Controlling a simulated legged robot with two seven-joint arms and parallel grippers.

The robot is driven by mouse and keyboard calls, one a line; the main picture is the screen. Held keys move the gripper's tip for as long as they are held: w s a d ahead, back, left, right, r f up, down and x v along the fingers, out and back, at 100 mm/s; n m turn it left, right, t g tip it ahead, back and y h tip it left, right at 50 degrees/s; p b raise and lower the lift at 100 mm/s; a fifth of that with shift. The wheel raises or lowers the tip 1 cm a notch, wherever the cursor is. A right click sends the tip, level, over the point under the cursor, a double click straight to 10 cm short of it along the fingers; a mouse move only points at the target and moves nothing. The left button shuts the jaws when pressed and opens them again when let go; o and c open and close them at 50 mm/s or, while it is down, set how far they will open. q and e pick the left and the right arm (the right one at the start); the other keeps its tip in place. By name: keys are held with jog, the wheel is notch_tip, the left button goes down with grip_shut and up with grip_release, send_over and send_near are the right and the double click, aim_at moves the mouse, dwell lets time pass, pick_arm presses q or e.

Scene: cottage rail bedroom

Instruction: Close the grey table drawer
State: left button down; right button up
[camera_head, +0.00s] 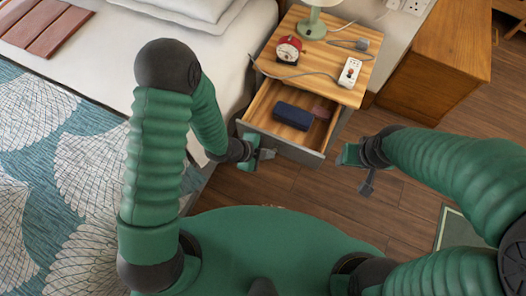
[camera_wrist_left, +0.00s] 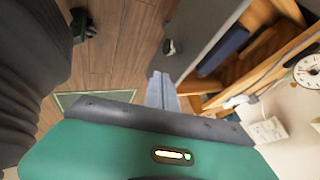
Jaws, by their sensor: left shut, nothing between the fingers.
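The grey-fronted drawer (camera_head: 282,143) of the wooden bedside table (camera_head: 322,58) is pulled out, its wooden inside showing. A dark blue case (camera_head: 292,116) and a small reddish item (camera_head: 321,113) lie in it. My left gripper (camera_head: 267,154) is shut and empty at the left end of the drawer front. In the left wrist view, its fingers (camera_wrist_left: 162,92) are beside the grey front panel (camera_wrist_left: 208,32), which has a small knob (camera_wrist_left: 169,47). I cannot tell whether they touch it. My right gripper (camera_head: 354,170) is right of the drawer, apart from it; its jaw state is unclear.
A red alarm clock (camera_head: 289,49), a green lamp (camera_head: 312,24) and a white power strip (camera_head: 349,72) with cables are on the tabletop. A bed (camera_head: 235,45) stands to the left, a wooden cabinet (camera_head: 432,55) to the right. Wooden floor (camera_head: 300,188) lies before the drawer.

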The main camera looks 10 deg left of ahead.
aim_at(287, 146)
pick_arm(q)
jog(key=w+d+f, duration=0.1)
jog(key=w+d, duration=0.1)
jog(key=w, duration=0.1)
jog(key=w+d+f, duration=0.1)
jog(key=w, duration=0.1)
jog(key=shift+d+f+b, duration=0.3)
jog(key=shift+f+b, duration=0.05)
jog(key=shift+a, duration=0.15)
pick_arm(e)
jog(key=shift+d+f, duration=0.2)
jog(key=shift+f, duration=0.4)
jog(key=shift+d, duration=0.1)
